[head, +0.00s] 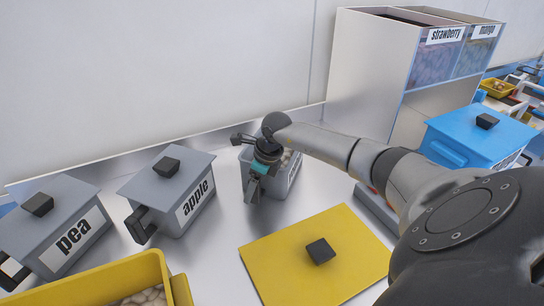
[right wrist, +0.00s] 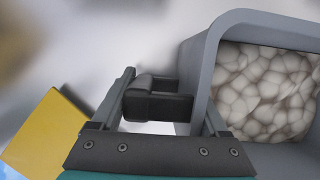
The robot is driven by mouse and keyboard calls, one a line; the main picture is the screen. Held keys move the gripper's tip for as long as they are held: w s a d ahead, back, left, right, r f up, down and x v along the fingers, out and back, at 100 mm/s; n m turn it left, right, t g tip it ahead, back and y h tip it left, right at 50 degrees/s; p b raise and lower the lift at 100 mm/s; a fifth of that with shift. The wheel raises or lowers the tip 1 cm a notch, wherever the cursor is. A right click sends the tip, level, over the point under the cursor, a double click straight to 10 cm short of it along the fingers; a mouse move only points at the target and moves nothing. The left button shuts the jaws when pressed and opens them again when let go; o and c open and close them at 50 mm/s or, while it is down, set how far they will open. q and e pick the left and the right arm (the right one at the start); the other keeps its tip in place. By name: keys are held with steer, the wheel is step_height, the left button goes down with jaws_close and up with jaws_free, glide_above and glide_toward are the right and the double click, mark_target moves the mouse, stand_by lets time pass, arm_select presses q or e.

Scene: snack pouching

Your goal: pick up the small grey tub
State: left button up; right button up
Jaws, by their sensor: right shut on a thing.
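The small grey tub (head: 279,190) is lidless and stands upright at the middle of the bench in the head view, partly covered by my gripper. It also fills the right side of the right wrist view (right wrist: 197,70), with pale rounded pieces inside. My right gripper (head: 254,186) is at the tub's left side, pointing down. In the right wrist view its jaws (right wrist: 165,88) are shut on the tub's dark handle (right wrist: 157,106). I cannot tell whether the tub's base touches the bench. My left gripper is not in view.
Lidded grey tubs marked pea (head: 62,205) and apple (head: 160,185) stand to the left. A yellow lid (head: 270,250) with a black knob is in front. An open yellow tub (head: 90,280) is at lower left. A strawberry and mango dispenser (head: 372,75) and a blue lidded tub (head: 465,125) are right.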

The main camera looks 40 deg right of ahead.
jaws_close()
steer(key=shift+r, duration=0.2)
